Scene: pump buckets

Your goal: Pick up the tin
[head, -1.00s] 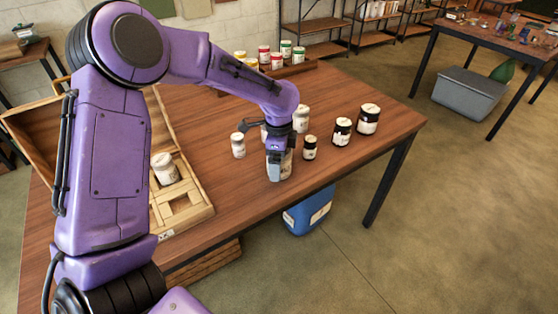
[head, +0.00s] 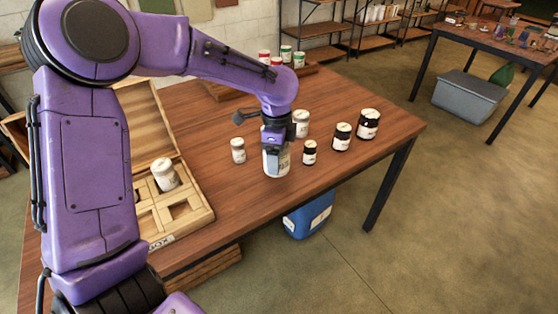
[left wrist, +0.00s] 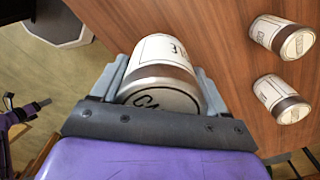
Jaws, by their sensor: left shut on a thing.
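The tin (head: 276,163) is a white can with a printed label, near the front edge of the wooden table (head: 225,198). My left gripper (head: 276,142) comes down on it from above and is shut on it. In the left wrist view the tin (left wrist: 163,75) lies between the two grey fingers of the left gripper (left wrist: 162,88), its lettered end towards the camera. The gripper hides the tin's top in the head view. I cannot tell whether its base is clear of the table.
A small white jar (head: 238,150) stands left of the tin, another white jar (head: 301,123) behind it. An open wooden box (head: 205,215) with compartments holds a white jar (head: 165,173). A blue container (head: 308,217) is below.

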